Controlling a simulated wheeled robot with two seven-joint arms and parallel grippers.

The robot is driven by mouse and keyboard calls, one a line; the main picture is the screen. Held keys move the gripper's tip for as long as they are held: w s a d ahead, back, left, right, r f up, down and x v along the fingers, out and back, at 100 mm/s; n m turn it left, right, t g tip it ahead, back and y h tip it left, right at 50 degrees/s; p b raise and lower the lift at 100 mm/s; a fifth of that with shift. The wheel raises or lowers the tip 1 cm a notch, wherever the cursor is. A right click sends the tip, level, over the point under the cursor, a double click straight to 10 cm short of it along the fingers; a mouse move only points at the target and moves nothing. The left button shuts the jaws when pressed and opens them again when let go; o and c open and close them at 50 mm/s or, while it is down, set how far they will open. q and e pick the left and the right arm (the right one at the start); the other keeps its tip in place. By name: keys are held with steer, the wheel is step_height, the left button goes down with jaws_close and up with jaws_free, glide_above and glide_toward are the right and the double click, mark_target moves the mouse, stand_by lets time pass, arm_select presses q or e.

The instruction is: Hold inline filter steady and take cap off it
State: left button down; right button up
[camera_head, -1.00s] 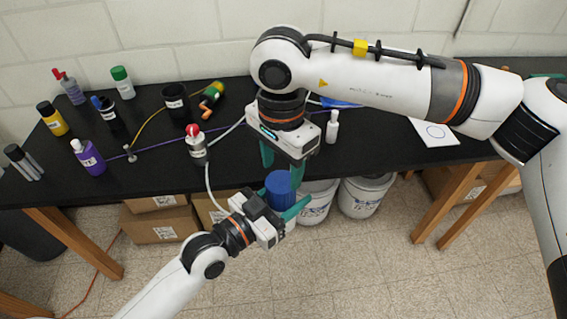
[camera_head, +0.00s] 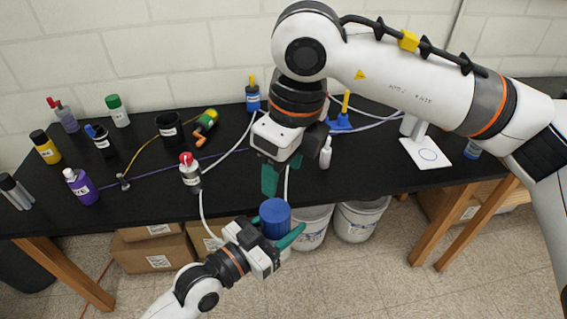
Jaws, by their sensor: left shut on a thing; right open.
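A blue cylinder (camera_head: 275,216), which seems to be the inline filter or its cap, stands roughly upright in front of the table edge. My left gripper (camera_head: 279,240) is shut on it, with the green fingers around its lower part. I cannot tell where the cap meets the filter body, since the lower part is hidden by the gripper. My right gripper (camera_head: 282,172) is open and empty, pointing down above and behind the cylinder, apart from it.
The black table (camera_head: 340,190) holds a red-capped bottle (camera_head: 191,172), a purple bottle (camera_head: 82,187) and a small white bottle (camera_head: 325,153). White tubes (camera_head: 207,212) hang near my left gripper. White buckets (camera_head: 357,220) and cardboard boxes (camera_head: 155,253) stand below.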

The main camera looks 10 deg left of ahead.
mark_target(275, 210)
steer(key=f, duration=0.4)
steer(key=a+f, duration=0.1)
steer(key=f, duration=0.6)
steer(key=shift+w+a+f, duration=0.35)
steer(key=shift+w+f, duration=0.05)
steer(key=c, duration=0.7)
steer(key=shift+n, duration=0.4)
steer(key=shift+r, duration=0.25)
steer(key=shift+r, duration=0.85)
